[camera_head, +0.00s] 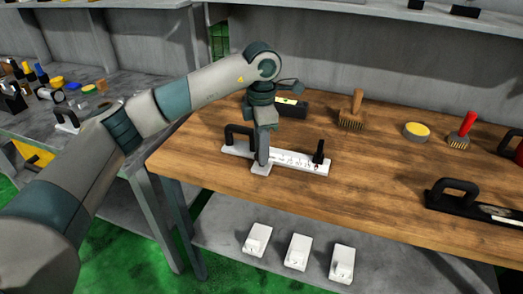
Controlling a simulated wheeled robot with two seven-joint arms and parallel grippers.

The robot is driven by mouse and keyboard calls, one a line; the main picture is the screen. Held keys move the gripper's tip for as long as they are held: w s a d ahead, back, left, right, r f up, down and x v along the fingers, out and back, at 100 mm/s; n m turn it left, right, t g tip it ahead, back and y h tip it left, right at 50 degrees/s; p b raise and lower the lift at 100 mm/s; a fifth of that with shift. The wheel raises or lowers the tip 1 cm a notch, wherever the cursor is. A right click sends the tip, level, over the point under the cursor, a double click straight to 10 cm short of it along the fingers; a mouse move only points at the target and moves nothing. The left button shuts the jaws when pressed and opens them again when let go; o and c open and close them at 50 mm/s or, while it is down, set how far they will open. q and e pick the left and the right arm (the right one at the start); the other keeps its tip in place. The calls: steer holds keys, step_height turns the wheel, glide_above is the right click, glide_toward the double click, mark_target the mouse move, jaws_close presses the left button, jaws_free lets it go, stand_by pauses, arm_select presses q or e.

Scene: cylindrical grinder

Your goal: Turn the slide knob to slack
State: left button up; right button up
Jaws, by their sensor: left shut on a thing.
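A long white bar (298,163) with dark markings lies on the wooden table, a black loop handle (238,133) at its left end and an upright black post (319,152) near its right end. My left gripper (262,164) points down at the bar's front edge, left of its middle. It is shut on a small part there, seemingly the slide knob, which the fingers mostly hide. A small white block (261,169) shows at the fingertips. The knob's turn cannot be read. My right gripper is out of view.
Behind the bar lie a black level (291,107) and a brush (353,112). A yellow-topped round pad (416,131), a red-handled brush (463,131) and a black-handled tool (458,199) are to the right. White boxes (298,251) stand on the lower shelf. The table's front middle is clear.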

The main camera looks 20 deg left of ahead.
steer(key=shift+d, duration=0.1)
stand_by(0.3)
arm_select(q)
steer(key=o, duration=1.1)
steer(key=shift+c, duration=0.2)
steer(key=shift+r, duration=0.85)
step_height(320, 180, up, 16)
steer(key=b, duration=0.1)
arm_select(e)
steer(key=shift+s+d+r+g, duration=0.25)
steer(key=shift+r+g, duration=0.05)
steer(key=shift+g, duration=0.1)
